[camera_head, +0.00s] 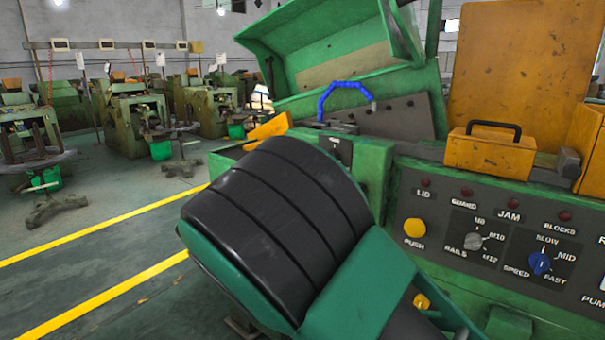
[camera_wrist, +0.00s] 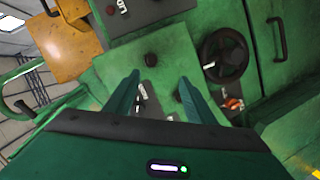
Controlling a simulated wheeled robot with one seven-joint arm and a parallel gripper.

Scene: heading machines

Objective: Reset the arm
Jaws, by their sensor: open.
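My gripper (camera_wrist: 160,80) shows in the wrist view with its two green fingers spread apart and nothing held between them. It points at the green front of a machine (camera_wrist: 185,50). How close the fingers are to the machine is hard to tell. In the head view, my dark, banded arm link fills the centre foreground, in front of the green machine (camera_head: 380,170). My gripper cannot be made out there.
The head view shows a control panel (camera_head: 500,250) with lamps and knobs at right, an orange handled block (camera_head: 490,150), a raised green lid (camera_head: 320,50) and a blue hose (camera_head: 345,88). The wrist view shows a black handwheel (camera_wrist: 224,54). Open floor (camera_head: 110,240) lies left.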

